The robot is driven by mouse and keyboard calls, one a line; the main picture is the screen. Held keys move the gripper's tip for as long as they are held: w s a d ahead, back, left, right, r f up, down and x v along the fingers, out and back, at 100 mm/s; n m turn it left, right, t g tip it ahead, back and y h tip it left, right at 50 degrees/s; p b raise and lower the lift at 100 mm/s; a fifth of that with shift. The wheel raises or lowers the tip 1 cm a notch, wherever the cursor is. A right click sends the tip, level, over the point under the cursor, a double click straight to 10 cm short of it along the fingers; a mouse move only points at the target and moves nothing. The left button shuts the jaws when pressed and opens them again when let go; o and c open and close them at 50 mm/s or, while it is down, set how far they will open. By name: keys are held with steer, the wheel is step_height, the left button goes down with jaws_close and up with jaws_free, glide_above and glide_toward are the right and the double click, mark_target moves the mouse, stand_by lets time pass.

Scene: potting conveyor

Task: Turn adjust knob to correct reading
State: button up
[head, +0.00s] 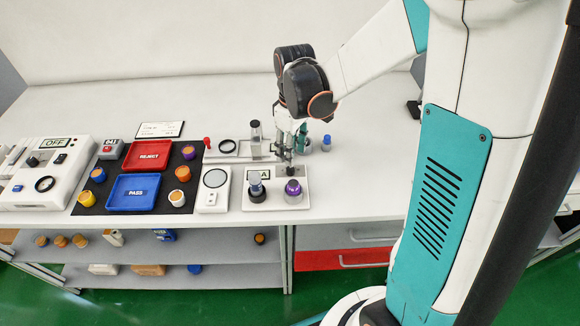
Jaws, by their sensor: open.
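A white device (302,203) sits near the bench's front edge. It has a pale label marked "A" (265,174), partly covered. A clear-topped part on a dark round base (257,194) stands at its left, and a purple-topped dark round part (293,188) at its right. I cannot tell for sure which part is the adjust knob, and no reading is legible. My gripper (285,158) points down over the device's back right part, just behind the purple top, open. The fingertips are small here; I cannot tell whether they touch anything, and they hide what is beneath.
A white gauge unit (213,179) with a round dial stands just left. Further left are a red REJECT tray (148,155), a blue PASS tray (133,205) and several small jars.

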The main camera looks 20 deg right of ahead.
mark_target(290, 171)
step_height(290, 171, down, 7)
steer(key=shift+s+a+r+b, duration=0.1)
steer(key=shift+s+b, duration=0.05)
steer(key=shift+b, duration=0.85)
jaws_close()
